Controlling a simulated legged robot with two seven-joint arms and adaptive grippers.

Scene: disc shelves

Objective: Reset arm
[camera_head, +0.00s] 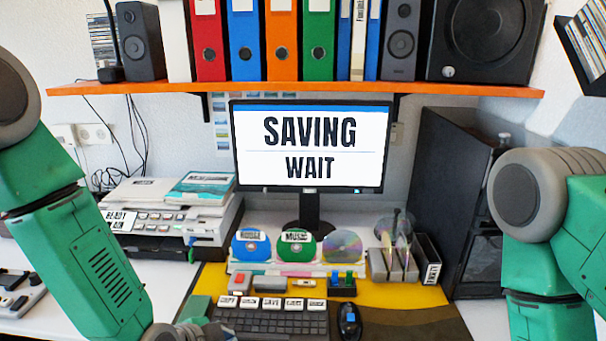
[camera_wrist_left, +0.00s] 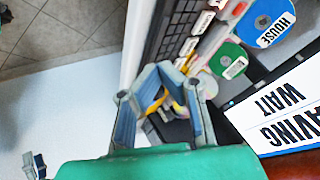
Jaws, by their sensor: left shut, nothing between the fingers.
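My left arm (camera_head: 75,240) comes in from the left in the head view and bends toward the keyboard's left end. My left gripper (camera_wrist_left: 162,72) shows in the left wrist view with its fingers drawn together and nothing between them. Its hand is only partly visible at the bottom edge of the head view. My right arm (camera_head: 545,230) is folded at the right edge of the head view. The right gripper is out of view.
The monitor (camera_head: 310,148) reads "SAVING WAIT". A keyboard (camera_head: 270,322), mouse (camera_head: 349,320) and labelled keys lie on the yellow mat (camera_head: 400,294). Behind them stand a blue disc (camera_head: 251,246), a green disc (camera_head: 297,246) and a disc rack (camera_head: 392,266). An orange shelf (camera_head: 300,86) hangs above.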

